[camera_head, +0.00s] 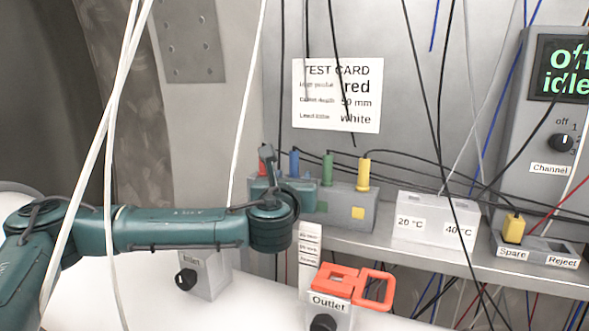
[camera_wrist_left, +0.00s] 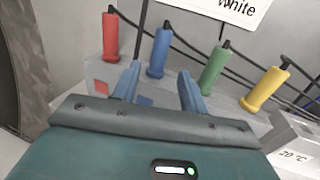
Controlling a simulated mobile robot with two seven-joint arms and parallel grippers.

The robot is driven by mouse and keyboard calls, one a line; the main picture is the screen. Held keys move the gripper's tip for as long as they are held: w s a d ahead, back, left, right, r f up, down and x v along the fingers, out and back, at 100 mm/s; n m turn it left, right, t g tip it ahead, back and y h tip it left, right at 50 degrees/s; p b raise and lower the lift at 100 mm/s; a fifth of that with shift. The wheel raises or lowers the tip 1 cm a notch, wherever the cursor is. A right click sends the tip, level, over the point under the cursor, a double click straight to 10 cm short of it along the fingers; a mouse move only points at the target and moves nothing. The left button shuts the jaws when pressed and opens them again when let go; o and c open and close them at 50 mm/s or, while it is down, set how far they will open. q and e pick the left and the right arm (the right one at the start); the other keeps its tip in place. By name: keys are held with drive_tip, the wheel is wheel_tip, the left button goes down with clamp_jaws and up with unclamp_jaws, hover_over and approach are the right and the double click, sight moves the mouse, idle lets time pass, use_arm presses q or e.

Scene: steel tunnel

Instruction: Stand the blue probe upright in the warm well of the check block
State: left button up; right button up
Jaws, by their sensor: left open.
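The blue probe (camera_head: 294,162) stands upright in the grey rack (camera_head: 340,208), between a red probe and a green probe; a dark lead runs from its top. It also shows in the left wrist view (camera_wrist_left: 158,52). My left gripper (camera_wrist_left: 157,74) is open in front of the rack, one finger to each side of the blue probe's lower part in that view. Whether the fingers reach around it I cannot tell. The white check block (camera_head: 437,232) stands right of the rack, marked 20 °C at left and 40 °C at right. My right gripper is not in view.
Red (camera_wrist_left: 110,38), green (camera_head: 327,168) and yellow (camera_head: 364,174) probes share the rack. Several hanging cables cross the view, some before the check block. A yellow piece (camera_head: 513,228) sits in the Spare holder. An orange handle (camera_head: 355,285) is above the Outlet label.

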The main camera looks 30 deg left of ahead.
sight(293, 173)
use_arm(q)
drive_tip(key=p+x, duration=0.1)
drive_tip(key=x, duration=0.4)
drive_tip(key=shift+w+a+f+p, duration=0.1)
drive_tip(key=shift+w+a+p, duration=0.1)
drive_tip(key=shift+a+p, duration=0.15)
clamp_jaws()
